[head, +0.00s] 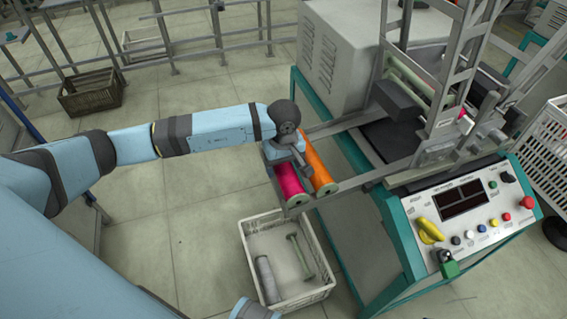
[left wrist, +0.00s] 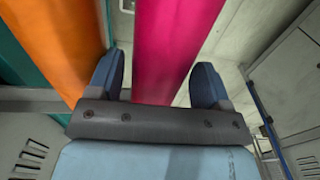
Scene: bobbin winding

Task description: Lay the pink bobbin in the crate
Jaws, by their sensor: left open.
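The pink bobbin (head: 288,182) lies beside an orange bobbin (head: 316,167) on the rack arm of the machine. My left gripper (head: 284,152) is over the pink bobbin's upper part. In the left wrist view the pink bobbin (left wrist: 172,50) runs between the two open fingers (left wrist: 157,88), with a gap on each side, and the orange bobbin (left wrist: 62,45) is just left of the left finger. The crate (head: 247,255) stands on the floor below the rack. It holds a grey bobbin (head: 266,278) and an empty green spool (head: 299,256).
The winding machine with its control panel (head: 470,215) and teal frame (head: 395,228) stands right of the crate. A white basket (head: 550,140) is at the far right. A brown crate (head: 91,93) sits at the back left.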

